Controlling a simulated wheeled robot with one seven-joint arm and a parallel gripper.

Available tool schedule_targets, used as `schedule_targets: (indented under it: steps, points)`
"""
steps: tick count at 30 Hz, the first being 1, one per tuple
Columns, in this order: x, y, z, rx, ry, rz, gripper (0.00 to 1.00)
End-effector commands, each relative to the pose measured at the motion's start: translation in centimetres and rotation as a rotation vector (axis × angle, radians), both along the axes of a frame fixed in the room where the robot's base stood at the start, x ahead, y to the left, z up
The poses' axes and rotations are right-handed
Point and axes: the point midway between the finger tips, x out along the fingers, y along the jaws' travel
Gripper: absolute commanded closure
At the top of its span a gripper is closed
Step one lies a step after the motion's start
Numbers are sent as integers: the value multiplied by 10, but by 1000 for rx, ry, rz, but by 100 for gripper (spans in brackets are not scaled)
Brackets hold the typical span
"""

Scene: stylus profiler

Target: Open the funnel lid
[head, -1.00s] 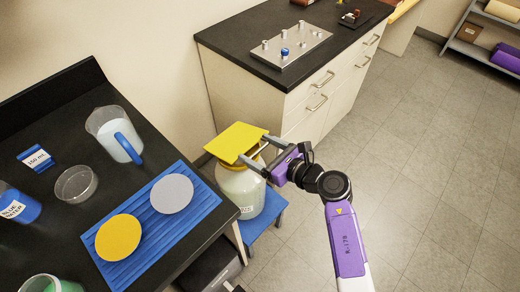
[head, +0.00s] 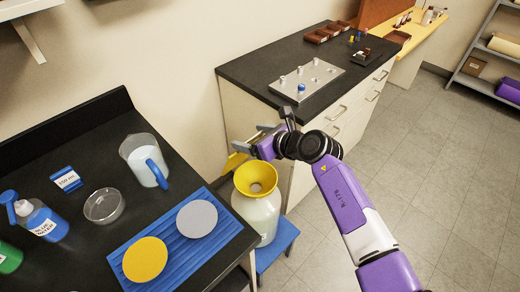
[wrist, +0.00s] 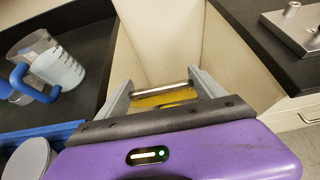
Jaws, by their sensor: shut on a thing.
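The yellow funnel (head: 256,178) sits in the neck of a white carboy (head: 258,215), and its round mouth is uncovered. The yellow funnel lid (head: 234,163) is tipped up behind the funnel, mostly hidden by my gripper in the head view. My gripper (head: 240,145) is behind and above the funnel, pointing left.
The carboy stands on a blue stool (head: 280,240) between the black bench (head: 90,200) and the drawer cabinet (head: 250,95). The bench holds a blue mat (head: 185,265), a beaker jug (head: 145,160) and bottles. Floor at right is clear.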

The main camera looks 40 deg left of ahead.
Motion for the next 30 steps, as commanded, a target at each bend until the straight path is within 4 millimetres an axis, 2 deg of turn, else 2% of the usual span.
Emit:
schedule_targets:
  steps: [3,12,29,30]
  points:
    - [3,13,5,-71,-4,1,94]
    - [3,32,7,-65,2,-1,94]
    - [3,36,6,-66,5,-1,94]
    - [3,36,6,-66,5,-1,18]
